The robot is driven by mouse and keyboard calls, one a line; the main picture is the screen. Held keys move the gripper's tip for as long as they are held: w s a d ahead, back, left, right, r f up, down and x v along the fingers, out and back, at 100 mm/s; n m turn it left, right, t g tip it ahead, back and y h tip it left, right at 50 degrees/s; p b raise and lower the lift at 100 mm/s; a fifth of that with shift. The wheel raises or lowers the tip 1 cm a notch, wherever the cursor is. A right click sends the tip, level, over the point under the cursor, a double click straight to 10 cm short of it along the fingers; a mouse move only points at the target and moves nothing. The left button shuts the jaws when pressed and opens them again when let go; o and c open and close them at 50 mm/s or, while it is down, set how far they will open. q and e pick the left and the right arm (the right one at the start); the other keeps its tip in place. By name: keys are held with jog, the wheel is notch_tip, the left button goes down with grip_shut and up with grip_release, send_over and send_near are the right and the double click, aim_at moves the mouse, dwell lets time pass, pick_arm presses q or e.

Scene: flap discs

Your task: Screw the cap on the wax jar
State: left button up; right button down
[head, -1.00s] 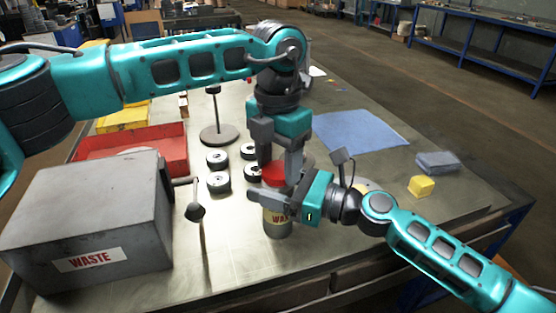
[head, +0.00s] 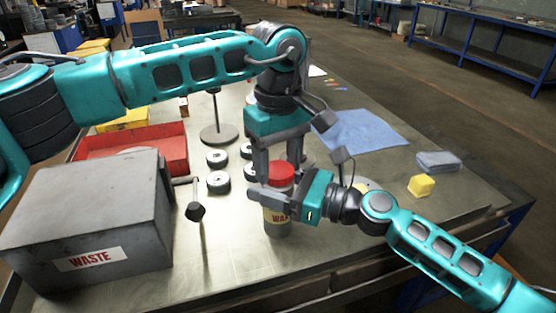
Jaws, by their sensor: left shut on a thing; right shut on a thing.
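The wax jar (head: 278,229) stands upright on the metal table, its label partly hidden by my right gripper. The red cap (head: 281,174) sits on top of the jar; I cannot tell how tightly. My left gripper (head: 278,172) comes down from above with its fingers on either side of the cap, shut on it. My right gripper (head: 272,200) reaches in from the right and is shut on the jar's body below the cap.
A grey waste box (head: 90,215) stands at the left, with a red tray (head: 130,148) behind it. Several discs (head: 218,182) lie left of the jar, near a stand with a round base (head: 219,135). A blue cloth (head: 360,133) and a yellow block (head: 421,185) lie to the right.

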aim_at(278, 169)
pick_arm(q)
jog(key=o, duration=1.2)
jog(key=shift+o, duration=0.2)
notch_tip(278, 169, up, 12)
pick_arm(e)
jog(key=shift+c, duration=0.3)
grip_release()
jog(key=shift+d, duration=0.1)
